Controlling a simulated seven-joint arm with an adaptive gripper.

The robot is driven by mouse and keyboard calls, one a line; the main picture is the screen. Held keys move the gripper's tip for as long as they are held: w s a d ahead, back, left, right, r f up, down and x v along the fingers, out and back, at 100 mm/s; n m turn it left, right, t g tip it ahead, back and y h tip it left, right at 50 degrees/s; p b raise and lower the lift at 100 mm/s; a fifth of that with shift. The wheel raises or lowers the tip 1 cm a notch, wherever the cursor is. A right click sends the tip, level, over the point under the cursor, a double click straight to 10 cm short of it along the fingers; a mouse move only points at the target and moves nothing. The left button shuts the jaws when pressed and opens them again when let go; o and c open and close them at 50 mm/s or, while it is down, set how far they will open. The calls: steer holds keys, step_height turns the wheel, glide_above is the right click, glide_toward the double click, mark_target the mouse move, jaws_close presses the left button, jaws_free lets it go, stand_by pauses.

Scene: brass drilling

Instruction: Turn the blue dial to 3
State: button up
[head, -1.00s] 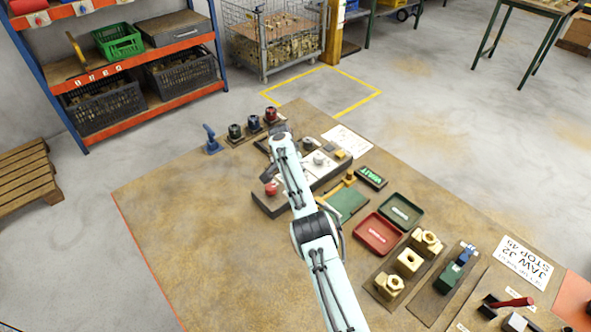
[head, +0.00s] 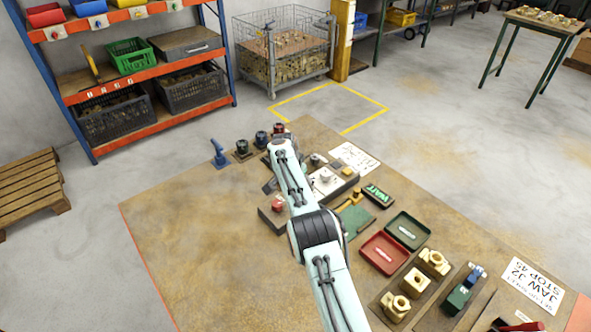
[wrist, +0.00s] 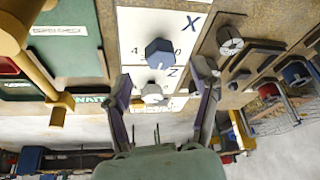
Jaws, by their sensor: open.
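The blue dial (wrist: 160,52) is a faceted knob on a white panel (wrist: 135,25) with printed marks, including a 4, a 0, X and Z, in the wrist view. My gripper (wrist: 162,80) is open, with one finger to each side and just below the dial in the picture. Nothing is between the fingertips, and I see no contact with the dial. I cannot tell which number the dial points to. In the head view my arm hides the blue dial and most of the gripper; part of the white panel (head: 335,186) shows to the right of the arm.
A pale knob (wrist: 153,94) lies below the dial in the wrist view, and a grey round part (wrist: 229,40) stands to its right. A yellow bar (wrist: 42,72) rises at left. In the head view a red button (head: 278,205) and a lit WAIT sign (head: 377,193) flank the panel.

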steer(key=v, duration=0.8)
steer(key=shift+r, duration=0.2)
steer(key=shift+s+r, duration=0.1)
step_height(320, 180, up, 5)
steer(key=f+m+t, duration=0.3)
steer(key=f+m, duration=0.1)
steer(key=m, duration=0.7)
steer(key=s+f+m+t+h, duration=0.1)
steer(key=f+m+t, duration=0.2)
steer(key=m, duration=0.9)
steer(key=f+m+t, duration=0.3)
steer(key=f+m, duration=0.4)
steer(key=m, duration=0.4)
steer(key=shift+s+d+h, duration=0.15)
steer(key=shift+s+h, duration=0.25)
steer(key=shift+m, duration=0.3)
steer(key=x, duration=0.7)
steer(key=shift+s+f, duration=0.1)
